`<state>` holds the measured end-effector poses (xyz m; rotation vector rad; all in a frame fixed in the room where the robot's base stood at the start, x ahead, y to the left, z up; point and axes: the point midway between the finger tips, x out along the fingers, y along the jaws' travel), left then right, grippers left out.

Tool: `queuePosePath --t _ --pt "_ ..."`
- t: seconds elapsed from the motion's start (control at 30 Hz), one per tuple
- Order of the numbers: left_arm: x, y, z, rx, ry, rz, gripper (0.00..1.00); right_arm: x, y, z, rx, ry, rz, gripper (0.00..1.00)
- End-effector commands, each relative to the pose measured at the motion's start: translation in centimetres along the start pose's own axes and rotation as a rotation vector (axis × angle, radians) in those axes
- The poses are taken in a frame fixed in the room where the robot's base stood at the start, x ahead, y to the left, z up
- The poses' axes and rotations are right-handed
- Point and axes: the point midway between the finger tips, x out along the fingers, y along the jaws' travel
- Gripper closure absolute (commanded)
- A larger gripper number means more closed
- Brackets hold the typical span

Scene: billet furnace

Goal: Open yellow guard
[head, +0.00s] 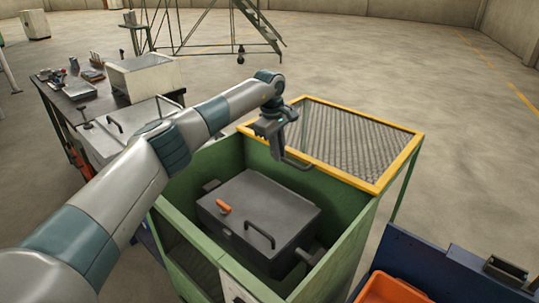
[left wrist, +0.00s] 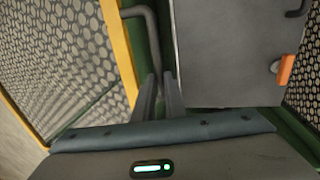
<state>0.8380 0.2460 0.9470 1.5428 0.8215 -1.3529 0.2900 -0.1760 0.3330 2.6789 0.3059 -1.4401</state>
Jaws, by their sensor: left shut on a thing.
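The yellow guard (head: 405,160) is a yellow frame with grey mesh. It lies roughly level at the far side of the green housing (head: 365,235), and the near part of the housing is uncovered. A grey bent handle (head: 297,164) is on the guard's near edge. My left gripper (head: 278,150) is at this handle. In the left wrist view, the handle (left wrist: 152,40) runs down between the fingers of my left gripper (left wrist: 160,95), which is shut on it. The guard's yellow edge (left wrist: 120,55) is just left of the handle there. My right gripper is not in view.
A dark grey box (head: 265,205) with a black handle and an orange lever (head: 223,207) stands inside the housing. A cluttered workbench (head: 95,90) is at left. An orange bin (head: 392,290) in a blue stand is at lower right. The floor behind the guard is clear.

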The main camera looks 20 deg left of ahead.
Motion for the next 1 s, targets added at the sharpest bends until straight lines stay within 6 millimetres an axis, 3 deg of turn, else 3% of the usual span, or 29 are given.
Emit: queuePosePath --t 0.37,0.4,0.47,0.83,1.0 --pt "0.0 0.1 -0.1 -0.003 0.002 -0.001 1.00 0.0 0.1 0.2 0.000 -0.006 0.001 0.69" --pt "0.0 0.0 -0.1 -0.003 0.002 -0.002 0.80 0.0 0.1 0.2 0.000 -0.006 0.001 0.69" --pt "0.1 0.0 0.0 -0.003 0.002 -0.002 0.71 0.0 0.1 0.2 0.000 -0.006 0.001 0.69" --pt "-0.1 0.0 0.0 -0.002 0.001 -0.003 0.71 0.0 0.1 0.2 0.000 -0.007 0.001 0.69" --pt "-1.1 0.1 0.0 -0.002 0.002 -0.001 0.71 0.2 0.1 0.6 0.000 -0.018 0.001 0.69"
